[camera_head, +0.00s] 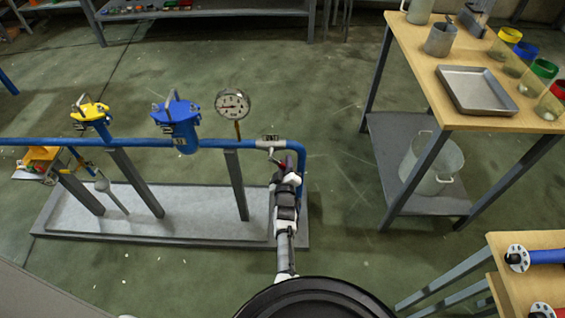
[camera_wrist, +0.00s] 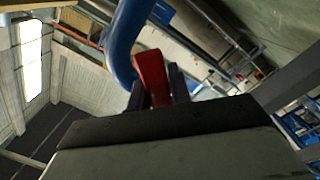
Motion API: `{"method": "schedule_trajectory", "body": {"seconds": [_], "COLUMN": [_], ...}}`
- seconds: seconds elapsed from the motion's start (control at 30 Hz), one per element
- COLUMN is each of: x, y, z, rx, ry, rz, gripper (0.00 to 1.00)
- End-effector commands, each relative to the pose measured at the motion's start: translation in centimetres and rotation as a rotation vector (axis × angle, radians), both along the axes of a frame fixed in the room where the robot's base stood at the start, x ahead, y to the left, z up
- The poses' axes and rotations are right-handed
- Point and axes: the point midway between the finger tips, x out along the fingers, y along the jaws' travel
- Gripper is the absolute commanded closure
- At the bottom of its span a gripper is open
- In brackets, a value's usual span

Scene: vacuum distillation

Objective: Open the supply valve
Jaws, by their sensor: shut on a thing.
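The supply valve has a red handle (camera_wrist: 151,77), which stands between my gripper's two dark fingers in the wrist view. My gripper (camera_wrist: 158,92) is shut on this red handle. In the head view my gripper (camera_head: 287,176) is at the right end of the blue pipe (camera_head: 225,144), just left of its downward bend. Only a little dark red of the handle (camera_head: 283,166) shows there; my arm hides most of it. The blue pipe's bend (camera_wrist: 122,50) passes close to the left of the handle in the wrist view.
A pressure gauge (camera_head: 232,103), a blue filter housing (camera_head: 177,122) and a yellow unit (camera_head: 90,110) stand along the pipe, left of my gripper. A wooden table (camera_head: 425,60) with a metal tray (camera_head: 477,91) is at the right. Green floor between pipe and table is clear.

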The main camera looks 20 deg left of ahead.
Motion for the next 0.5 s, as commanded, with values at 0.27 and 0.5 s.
{"method": "schedule_trajectory", "body": {"seconds": [0.27, 0.5], "x": [0.14, 0.17], "y": [-0.52, -0.65], "z": [0.77, 0.90], "rx": [-0.119, -0.156], "ry": [-0.036, -0.046], "rz": [0.000, 0.000], "gripper": [1.00, 1.00]}}
